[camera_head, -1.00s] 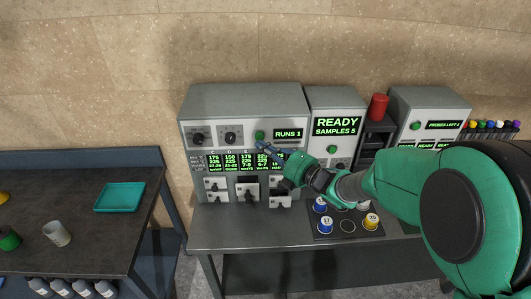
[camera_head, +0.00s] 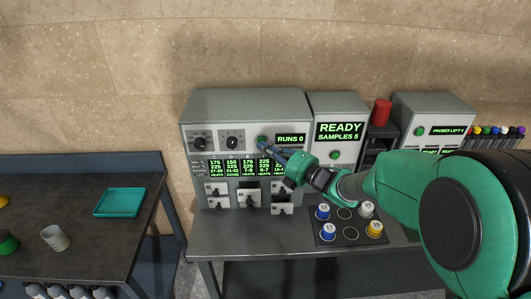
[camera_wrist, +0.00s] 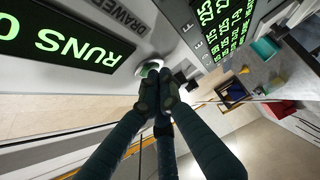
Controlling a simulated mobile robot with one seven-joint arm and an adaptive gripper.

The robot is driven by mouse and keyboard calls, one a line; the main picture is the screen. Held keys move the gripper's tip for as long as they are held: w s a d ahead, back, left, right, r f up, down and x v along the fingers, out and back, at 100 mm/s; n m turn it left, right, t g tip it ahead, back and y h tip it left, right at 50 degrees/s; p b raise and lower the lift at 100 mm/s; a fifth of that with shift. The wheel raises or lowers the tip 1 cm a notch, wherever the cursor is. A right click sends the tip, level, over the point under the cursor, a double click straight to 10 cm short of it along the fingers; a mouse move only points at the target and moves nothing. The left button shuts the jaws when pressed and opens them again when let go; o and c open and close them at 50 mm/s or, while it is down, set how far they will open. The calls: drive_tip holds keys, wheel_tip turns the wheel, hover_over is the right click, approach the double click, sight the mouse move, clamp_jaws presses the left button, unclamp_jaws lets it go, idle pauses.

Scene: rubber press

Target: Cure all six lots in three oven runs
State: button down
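The grey oven (camera_head: 245,105) has two dark knobs, a green button (camera_head: 262,139) and a display reading RUNS 0 (camera_head: 290,139). Its lower screen lists lots in columns, partly covered by my gripper (camera_head: 263,147). My gripper's fingers are together and empty, with the tips at the green button; the wrist view shows the button (camera_wrist: 149,68) just beyond them, and I cannot tell if they touch. Several drawers with dark handles (camera_head: 217,189) sit below. Blue (camera_head: 328,231), white (camera_head: 366,208) and yellow (camera_head: 375,229) lots stand on a dark mat (camera_head: 346,241).
A unit reading READY SAMPLES 5 (camera_head: 339,130) stands right of the oven. A red cylinder (camera_head: 382,111) and a PROBES LEFT device (camera_head: 436,106) are farther right. The left table (camera_head: 90,235) holds a teal tray (camera_head: 119,203) and a pale cup (camera_head: 55,238). A gap separates the tables.

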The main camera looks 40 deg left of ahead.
idle(0.4)
drive_tip(key=shift+s+d, duration=0.1)
drive_tip(key=s+d+b, duration=0.1)
drive_tip(key=s+d, duration=0.1)
drive_tip(key=d, duration=1)
drive_tip(key=shift+s+d, duration=0.25)
drive_tip(key=shift+d, duration=0.05)
idle(0.4)
